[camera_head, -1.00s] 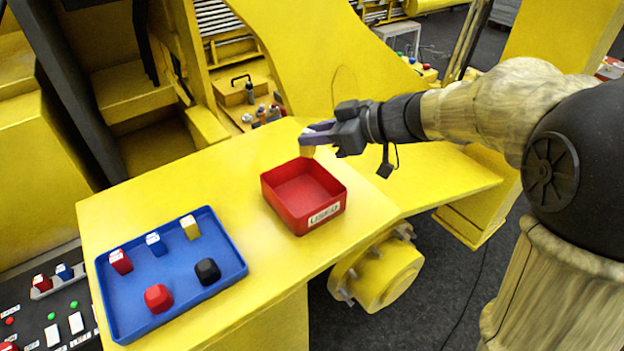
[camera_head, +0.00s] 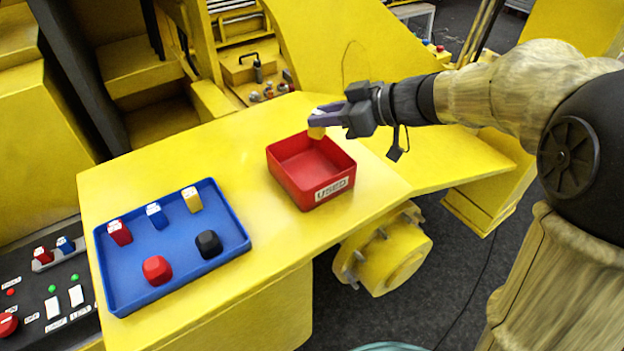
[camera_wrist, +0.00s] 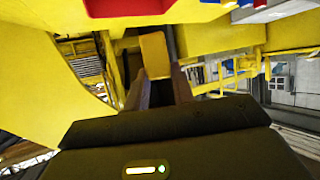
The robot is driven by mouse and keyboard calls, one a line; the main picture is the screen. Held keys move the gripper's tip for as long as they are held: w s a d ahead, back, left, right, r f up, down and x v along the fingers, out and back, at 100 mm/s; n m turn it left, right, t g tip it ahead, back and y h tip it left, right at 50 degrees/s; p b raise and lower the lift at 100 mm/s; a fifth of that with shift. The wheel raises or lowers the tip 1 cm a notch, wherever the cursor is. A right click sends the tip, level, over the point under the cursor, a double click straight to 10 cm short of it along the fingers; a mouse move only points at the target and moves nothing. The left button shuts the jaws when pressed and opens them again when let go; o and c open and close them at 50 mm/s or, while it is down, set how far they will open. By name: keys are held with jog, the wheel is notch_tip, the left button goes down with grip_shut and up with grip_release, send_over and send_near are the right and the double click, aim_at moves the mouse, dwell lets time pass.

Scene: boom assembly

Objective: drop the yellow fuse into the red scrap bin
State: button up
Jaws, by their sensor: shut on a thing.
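My gripper (camera_head: 323,117) is shut on the yellow fuse (camera_head: 316,132), which sticks out below the fingertips in the head view. The fuse also shows between the fingers in the wrist view (camera_wrist: 155,55). The red scrap bin (camera_head: 338,189), labelled "USED", stands on the yellow surface. In the head view the fuse appears at the bin's far right rim, above it; the exact height cannot be told. In the wrist view a part of the red bin (camera_wrist: 140,8) shows at the top edge. The bin's visible floor is empty.
A blue tray (camera_head: 180,262) at the left holds a red fuse (camera_head: 119,233), a blue fuse (camera_head: 156,216), another yellow fuse (camera_head: 192,200), a red knob (camera_head: 157,270) and a black knob (camera_head: 208,244). The yellow surface (camera_head: 240,150) between tray and bin is clear.

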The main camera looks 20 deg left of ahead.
notch_tip(320, 180, down, 3)
jog(key=shift+w+r+b, duration=0.1)
jog(key=shift+b, duration=1.05)
jog(key=o, duration=1)
jog(key=shift+o, duration=0.2)
jog(key=b+v, duration=0.3)
jog(key=v, duration=1.4)
jog(key=shift+d+b, duration=0.25)
jog(key=shift+b, duration=0.1)
jog(key=shift+r, duration=0.1)
